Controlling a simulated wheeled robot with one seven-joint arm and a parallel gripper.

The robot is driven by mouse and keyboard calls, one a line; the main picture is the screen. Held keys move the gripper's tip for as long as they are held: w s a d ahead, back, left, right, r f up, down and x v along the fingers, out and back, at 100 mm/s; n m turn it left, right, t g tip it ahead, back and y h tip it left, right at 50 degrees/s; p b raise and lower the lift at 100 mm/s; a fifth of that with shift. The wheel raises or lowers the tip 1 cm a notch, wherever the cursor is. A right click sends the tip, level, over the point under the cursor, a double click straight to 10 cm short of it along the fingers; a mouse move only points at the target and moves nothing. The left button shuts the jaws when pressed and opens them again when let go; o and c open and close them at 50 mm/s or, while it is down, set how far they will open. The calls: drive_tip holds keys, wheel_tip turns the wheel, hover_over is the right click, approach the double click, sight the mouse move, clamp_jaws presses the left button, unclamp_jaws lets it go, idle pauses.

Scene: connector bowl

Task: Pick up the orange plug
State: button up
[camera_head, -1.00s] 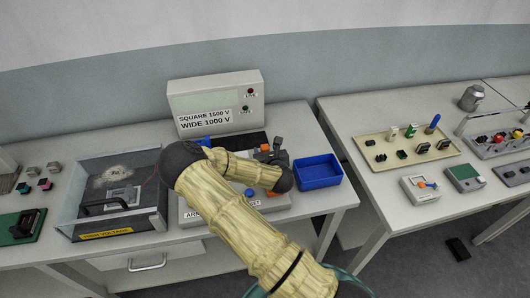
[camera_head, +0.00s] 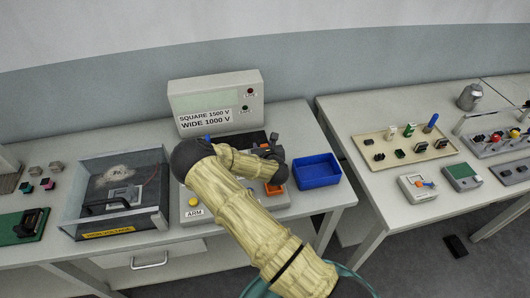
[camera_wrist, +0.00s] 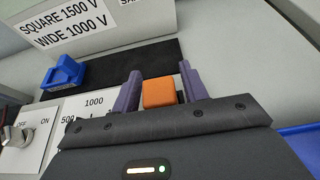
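The orange plug (camera_wrist: 159,93) shows in the wrist view as a small orange block between the two purple fingers of my gripper (camera_wrist: 161,84). One finger stands close on each side of it. I cannot tell whether they touch it. In the head view my gripper (camera_head: 267,149) reaches over the black mat near the back right of the left table, beyond my dark wrist joint.
An orange-edged part (camera_head: 274,189) sits on the grey panel by my wrist. A blue tray (camera_head: 318,171) stands right of it. A labelled box (camera_head: 216,102) stands behind the mat. A clear-walled case (camera_head: 118,195) is on the left. A blue part (camera_wrist: 63,73) lies on the mat.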

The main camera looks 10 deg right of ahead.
drive_tip(key=c, duration=0.8)
drive_tip(key=shift+r, duration=0.1)
drive_tip(key=shift+w+r, duration=0.1)
drive_tip(key=shift+r, duration=0.15)
wheel_tip(320, 180, up, 9)
drive_tip(key=shift+r+b, duration=0.15)
drive_tip(key=shift+b, duration=0.85)
